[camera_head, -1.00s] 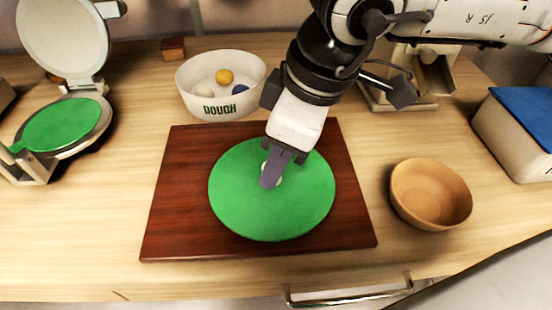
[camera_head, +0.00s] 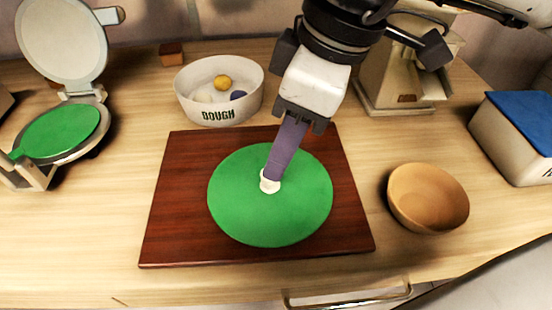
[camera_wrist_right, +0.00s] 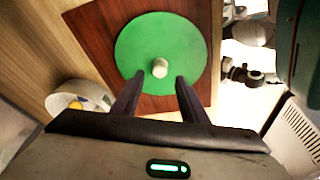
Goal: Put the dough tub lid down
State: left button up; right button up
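The dough tub lid (camera_head: 300,205) is a flat green disc with a short white knob (camera_head: 269,184). It lies flat on the dark red-brown board (camera_head: 170,225). My right gripper (camera_head: 275,174) is above the lid at the knob. In the right wrist view its two dark fingers (camera_wrist_right: 159,77) are spread apart, with the knob (camera_wrist_right: 160,68) just ahead of the gap and nothing between them. The white dough tub (camera_head: 218,113) stands open behind the board, with several small balls inside. It also shows in the right wrist view (camera_wrist_right: 62,101). My left gripper is not in view.
A wooden bowl (camera_head: 428,198) stands right of the board. A press (camera_head: 62,42) with its lid raised and a green disc (camera_head: 58,130) is at the left. A blue-topped box (camera_head: 510,135) is at the far right. The counter left of the board is clear.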

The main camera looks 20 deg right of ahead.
jog(key=v, duration=0.6)
jog(key=shift+r, duration=0.2)
